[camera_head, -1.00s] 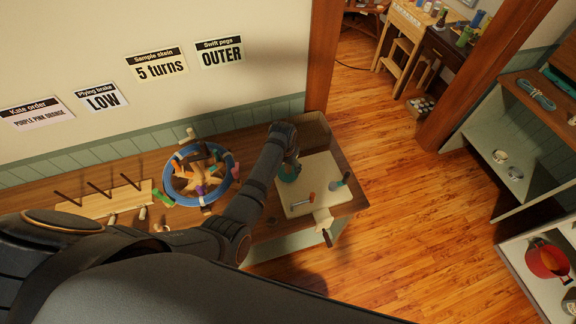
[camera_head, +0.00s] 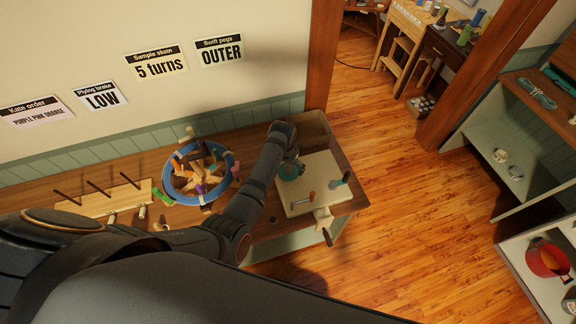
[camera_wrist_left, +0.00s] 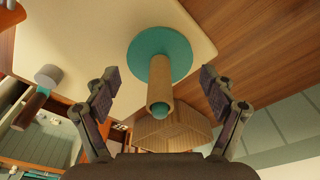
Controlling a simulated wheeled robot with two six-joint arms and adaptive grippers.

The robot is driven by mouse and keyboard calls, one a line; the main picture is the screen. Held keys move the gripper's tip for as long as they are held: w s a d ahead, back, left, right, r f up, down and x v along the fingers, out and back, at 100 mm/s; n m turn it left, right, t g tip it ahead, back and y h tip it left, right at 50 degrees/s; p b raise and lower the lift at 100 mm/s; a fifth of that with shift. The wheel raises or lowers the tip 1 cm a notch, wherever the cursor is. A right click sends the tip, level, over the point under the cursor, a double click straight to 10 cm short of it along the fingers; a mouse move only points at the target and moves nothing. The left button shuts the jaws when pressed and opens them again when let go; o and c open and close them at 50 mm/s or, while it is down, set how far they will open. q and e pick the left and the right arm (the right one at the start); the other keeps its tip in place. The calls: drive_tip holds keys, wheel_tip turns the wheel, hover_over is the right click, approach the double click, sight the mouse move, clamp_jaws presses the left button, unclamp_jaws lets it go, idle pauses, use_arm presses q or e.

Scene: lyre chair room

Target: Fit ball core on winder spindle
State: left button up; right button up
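The winder board (camera_head: 322,170) is a pale panel on the right end of the bench. Its teal disc (camera_wrist_left: 160,52) shows below my left gripper, and also in the head view (camera_head: 291,171). A tan tube, the ball core (camera_wrist_left: 160,82), stands on the disc; a rounded teal tip, seemingly the spindle (camera_wrist_left: 160,108), shows at its near end, so the core appears to be around the spindle. My left gripper (camera_wrist_left: 159,76) is open, with one finger on each side of the core and visible gaps. My right gripper is not in view.
A wooden block (camera_wrist_left: 175,132) lies beyond the core. A swift with a blue skein (camera_head: 180,195) and a pegged rack (camera_head: 105,198) stand left on the bench.

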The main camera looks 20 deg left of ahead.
sight(286, 165)
use_arm(q)
drive_tip(key=r, duration=0.5)
drive_tip(key=s+r, duration=0.1)
drive_tip(key=r, duration=0.1)
drive_tip(key=shift+s+a+r, duration=0.1)
drive_tip(key=shift+r, duration=0.1)
drive_tip(key=shift+f, duration=0.1)
idle(0.7)
